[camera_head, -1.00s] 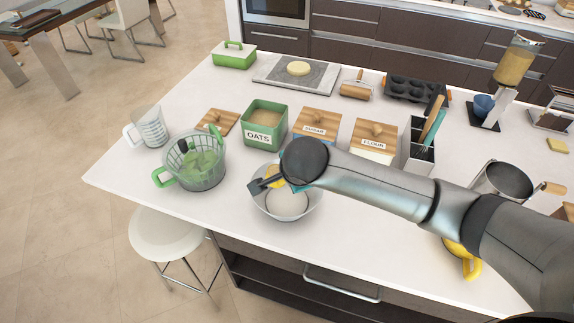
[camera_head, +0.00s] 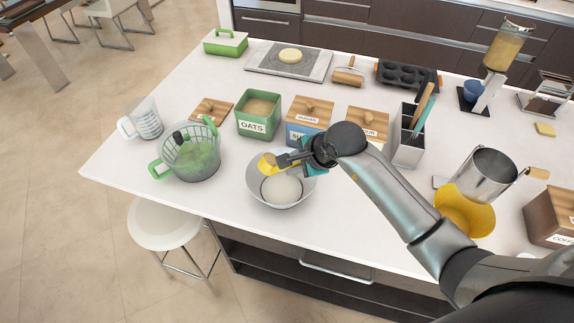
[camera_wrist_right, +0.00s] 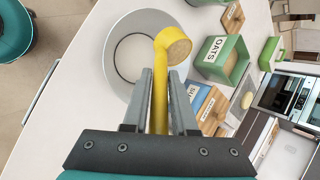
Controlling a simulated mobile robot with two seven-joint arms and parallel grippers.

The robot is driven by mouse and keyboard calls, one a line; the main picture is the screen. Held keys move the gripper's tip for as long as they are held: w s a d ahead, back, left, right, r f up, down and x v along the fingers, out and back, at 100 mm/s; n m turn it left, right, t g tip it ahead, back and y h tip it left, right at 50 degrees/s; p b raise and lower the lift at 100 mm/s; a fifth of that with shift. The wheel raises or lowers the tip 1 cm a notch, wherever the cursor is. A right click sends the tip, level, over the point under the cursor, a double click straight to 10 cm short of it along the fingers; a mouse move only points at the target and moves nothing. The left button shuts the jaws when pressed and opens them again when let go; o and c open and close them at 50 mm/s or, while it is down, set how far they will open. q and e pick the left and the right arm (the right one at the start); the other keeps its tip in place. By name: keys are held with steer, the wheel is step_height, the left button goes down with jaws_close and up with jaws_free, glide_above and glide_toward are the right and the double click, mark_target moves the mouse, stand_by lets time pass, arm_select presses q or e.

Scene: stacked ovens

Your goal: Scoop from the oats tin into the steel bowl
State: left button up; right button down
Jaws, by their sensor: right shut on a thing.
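The green oats tin (camera_head: 258,117) stands open with tan oats inside; it also shows in the wrist view (camera_wrist_right: 219,58). The steel bowl (camera_head: 258,188) stands in front of it, near the counter's front edge; the wrist view shows its rim (camera_wrist_right: 112,70). My right gripper (camera_head: 286,160) is shut on the handle of a yellow scoop (camera_head: 267,163), above the bowl's far side. In the wrist view the scoop (camera_wrist_right: 158,75) holds tan oats in its cup, over the bowl's rim on the tin's side. My left gripper is not in view.
The sugar tin (camera_head: 310,112) and flour tin (camera_head: 368,120) are lidded, right of the oats tin. A wooden lid (camera_head: 211,108) lies left of it. A green strainer bowl (camera_head: 190,160) stands left of the steel bowl. A utensil holder (camera_head: 408,150) stands at right.

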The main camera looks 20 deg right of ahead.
steer(key=d+f+m+y+b, duration=0.1)
steer(key=y+b, duration=0.3)
steer(key=b, duration=0.4)
steer(key=d+f+m+t+y+b, duration=0.1)
steer(key=f+y+b, duration=0.3)
steer(key=b, duration=0.5)
steer(key=d+f+m+t+y+b, duration=0.1)
steer(key=d+f+m+y+b, duration=0.1)
steer(key=b, duration=0.6)
steer(key=shift+w+d+f+m+y+b, duration=0.15)
steer(key=shift+m+y, duration=0.15)
steer(key=shift+y, duration=0.35)
steer(key=shift+w+d+f+m+y+b, duration=0.15)
steer(key=shift+m+y, duration=0.15)
steer(key=shift+y, duration=0.35)
steer(key=shift+s+m+t+y+b, duration=0.1)
steer(key=shift+m+t+y+b, duration=0.25)
steer(key=shift+b, duration=0.45)
